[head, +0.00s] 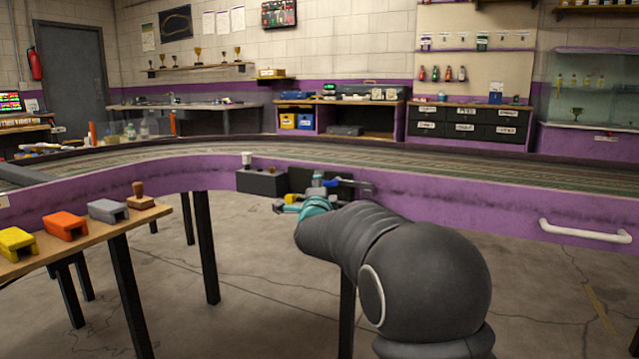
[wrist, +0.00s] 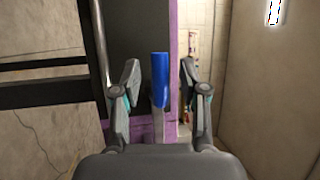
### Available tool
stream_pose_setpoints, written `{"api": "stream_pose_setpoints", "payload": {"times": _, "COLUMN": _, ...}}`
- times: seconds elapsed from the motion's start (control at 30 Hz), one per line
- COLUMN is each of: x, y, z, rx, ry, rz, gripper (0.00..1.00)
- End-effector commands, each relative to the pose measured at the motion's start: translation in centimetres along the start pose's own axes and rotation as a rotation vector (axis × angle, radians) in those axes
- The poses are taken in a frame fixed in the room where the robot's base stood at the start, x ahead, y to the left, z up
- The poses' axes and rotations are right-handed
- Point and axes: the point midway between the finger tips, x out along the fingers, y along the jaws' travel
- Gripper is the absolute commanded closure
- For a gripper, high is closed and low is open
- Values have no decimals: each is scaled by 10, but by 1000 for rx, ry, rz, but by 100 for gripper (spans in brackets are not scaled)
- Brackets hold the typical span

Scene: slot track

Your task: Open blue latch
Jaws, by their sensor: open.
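The blue latch (wrist: 159,80) shows in the wrist view as an upright blue handle on a grey lever. It stands between the two fingers of my gripper (wrist: 160,75), with a visible gap on each side. The fingers are open and do not appear to touch it. In the head view, a small blue part of the latch (head: 332,182) shows by the dark plate on the purple track side. My gripper (head: 305,198) is there at the plate, and my arm hides much of this spot.
The purple track wall (head: 470,205) runs across the view, with a white handle (head: 584,231) at right. A dark box (head: 261,183) sits left of my gripper. A wooden table (head: 90,232) at left holds yellow, orange and grey blocks. Open floor lies below.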

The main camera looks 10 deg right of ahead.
Motion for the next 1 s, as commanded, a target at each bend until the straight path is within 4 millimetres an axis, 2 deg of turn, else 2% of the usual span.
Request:
{"api": "stream_pose_setpoints", "payload": {"times": 0.17, "x": 13, "y": 0, "z": 0, "rx": 0, "ry": 0, "rz": 0, "gripper": 57}}
{"api": "stream_pose_setpoints", "payload": {"times": 0.47, "x": 15, "y": 0, "z": 0, "rx": 0, "ry": -1, "rz": 1, "gripper": 57}}
{"api": "stream_pose_setpoints", "payload": {"times": 0.5, "x": 15, "y": 0, "z": 0, "rx": 0, "ry": -1, "rz": 1, "gripper": 62}}
{"api": "stream_pose_setpoints", "payload": {"times": 0.67, "x": 14, "y": 0, "z": 0, "rx": 0, "ry": -1, "rz": 1, "gripper": 100}}
{"api": "stream_pose_setpoints", "payload": {"times": 1.0, "x": 15, "y": 0, "z": -4, "rx": -7, "ry": 3, "rz": 3, "gripper": 100}}
